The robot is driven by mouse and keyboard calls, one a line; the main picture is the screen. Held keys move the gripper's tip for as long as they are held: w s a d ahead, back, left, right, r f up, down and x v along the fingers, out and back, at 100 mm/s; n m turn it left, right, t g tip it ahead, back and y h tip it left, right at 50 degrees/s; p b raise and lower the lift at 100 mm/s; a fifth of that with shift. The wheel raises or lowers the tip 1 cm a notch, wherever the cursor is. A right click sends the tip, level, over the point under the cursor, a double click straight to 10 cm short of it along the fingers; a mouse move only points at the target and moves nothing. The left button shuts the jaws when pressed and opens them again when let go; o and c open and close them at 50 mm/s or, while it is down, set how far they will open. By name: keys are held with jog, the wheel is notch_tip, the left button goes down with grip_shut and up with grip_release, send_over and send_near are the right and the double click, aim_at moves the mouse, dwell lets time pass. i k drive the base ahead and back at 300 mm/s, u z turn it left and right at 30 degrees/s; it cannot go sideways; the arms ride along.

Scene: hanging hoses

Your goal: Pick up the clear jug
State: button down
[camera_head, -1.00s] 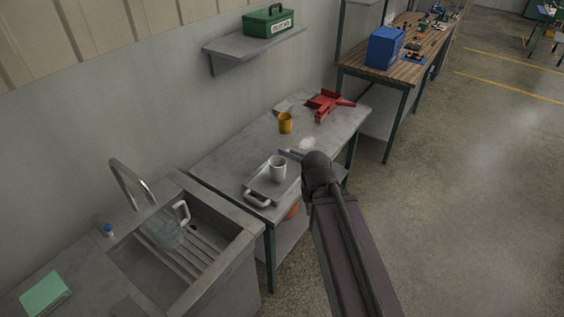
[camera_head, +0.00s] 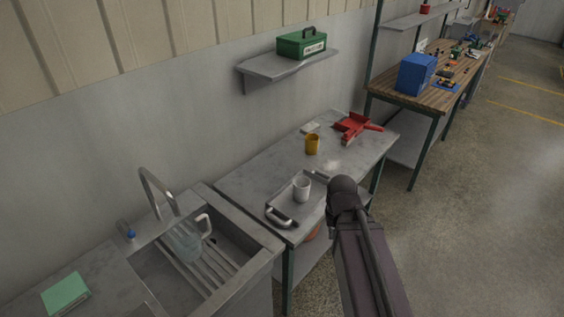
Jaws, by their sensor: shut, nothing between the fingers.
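The clear jug (camera_head: 185,243) stands in the sink basin at the lower left, beneath the tap. It is see-through and pale bluish, with a light handle (camera_head: 206,224) on its right side. My arm comes up from the bottom right, and its dark rounded joint covers part of the table's front edge. My gripper does not show; the arm is well to the right of the jug.
The metal sink (camera_head: 245,232) has a ribbed floor and a curved tap (camera_head: 157,186). A green sponge-like block (camera_head: 65,294) lies left.

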aim_at(182, 234)
jog(key=k, duration=0.2)
jog(key=u, duration=0.95)
